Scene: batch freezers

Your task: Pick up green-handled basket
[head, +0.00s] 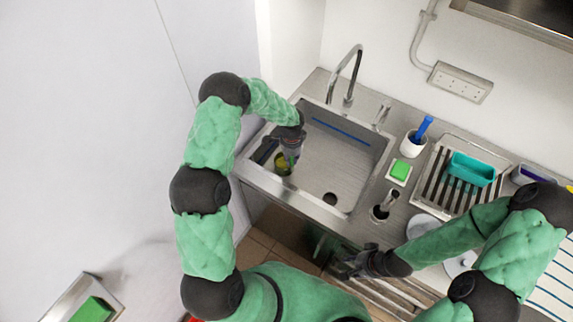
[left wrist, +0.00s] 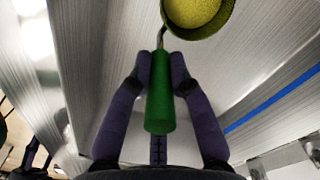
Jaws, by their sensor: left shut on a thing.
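The green-handled basket is in the left part of the sink; its round, yellowish bowl (head: 282,165) shows just below my left gripper (head: 291,152). In the left wrist view the basket's green handle (left wrist: 160,92) stands between the two fingers of my left gripper (left wrist: 161,72), which are shut on it. A thin metal stem joins the handle to the round bowl with a yellow inside (left wrist: 197,10), cut off by the top edge. My right gripper (head: 350,265) is low in front of the counter; its finger opening is unclear.
The steel sink (head: 345,158) has a tap (head: 350,75) at its back and a blue strip on its wall. A green sponge (head: 400,170), a white cup with a blue-handled brush (head: 414,143) and a rack with a teal tub (head: 471,169) stand to the right.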

